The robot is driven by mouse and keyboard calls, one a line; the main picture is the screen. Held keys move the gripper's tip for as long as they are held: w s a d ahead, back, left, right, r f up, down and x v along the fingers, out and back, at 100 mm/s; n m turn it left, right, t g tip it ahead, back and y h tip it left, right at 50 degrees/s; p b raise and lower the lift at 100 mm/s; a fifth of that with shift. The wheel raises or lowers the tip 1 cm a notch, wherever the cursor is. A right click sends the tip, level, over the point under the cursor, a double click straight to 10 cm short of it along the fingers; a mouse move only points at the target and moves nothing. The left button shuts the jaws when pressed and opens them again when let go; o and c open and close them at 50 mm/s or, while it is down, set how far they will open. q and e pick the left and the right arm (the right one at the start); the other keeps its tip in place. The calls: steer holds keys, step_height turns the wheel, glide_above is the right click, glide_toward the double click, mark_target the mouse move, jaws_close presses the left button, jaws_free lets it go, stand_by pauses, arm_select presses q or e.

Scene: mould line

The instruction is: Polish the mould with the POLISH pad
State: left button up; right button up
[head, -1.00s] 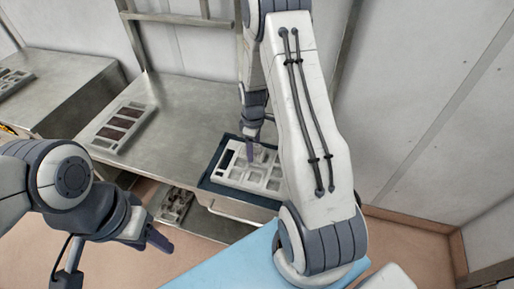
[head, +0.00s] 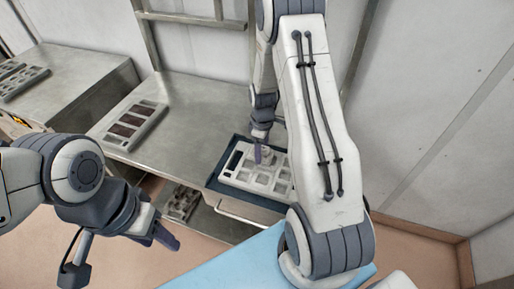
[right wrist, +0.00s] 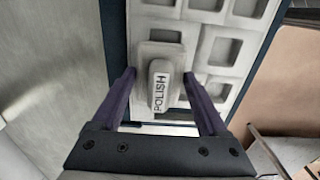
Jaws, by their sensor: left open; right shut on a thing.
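The mould (head: 236,183) is a pale grey plate with several square cavities, lying in a dark blue tray (head: 213,186) on the steel bench. The POLISH pad (right wrist: 160,88) is a pale block with a labelled raised grip. In the right wrist view it lies over the near left part of the mould (right wrist: 197,62) and appears to rest on it. My right gripper (right wrist: 160,74), also in the head view (head: 262,150), is shut on the pad, its purple fingers on either side of the grip. My left gripper (head: 166,236) is open and empty, away from the bench.
A plate with dark cavities (head: 134,124) lies on the bench to the left. Another slotted plate (head: 20,80) is on a farther bench. A lower shelf holds a grey part (head: 182,203). A light blue surface (head: 235,262) is in front. The bench middle is clear.

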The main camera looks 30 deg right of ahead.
mark_target(280, 163)
steer(key=shift+s+d+f, duration=0.1)
steer(key=shift+s+d, duration=0.95)
steer(key=shift+s, duration=0.25)
steer(key=shift+s+d+f, duration=0.1)
steer(key=shift+s+d, duration=0.95)
steer(key=shift+s, duration=0.25)
steer(key=shift+s+d+r, duration=0.1)
steer(key=shift+s+d, duration=0.8)
steer(key=shift+s, duration=0.15)
steer(key=shift+w+a+r+p, duration=0.1)
steer(key=shift+w+a+p, duration=0.1)
steer(key=shift+w+a, duration=0.4)
steer(key=shift+w+a+r+p, duration=0.15)
steer(key=shift+w+a, duration=0.2)
steer(key=shift+w, duration=0.3)
steer(key=shift+w+a+f, duration=0.15)
steer(key=shift+w+a, duration=0.85)
steer(key=shift+w, duration=0.15)
steer(key=shift+w+a+f, duration=0.15)
steer(key=shift+w+a, duration=0.85)
steer(key=shift+w, duration=0.15)
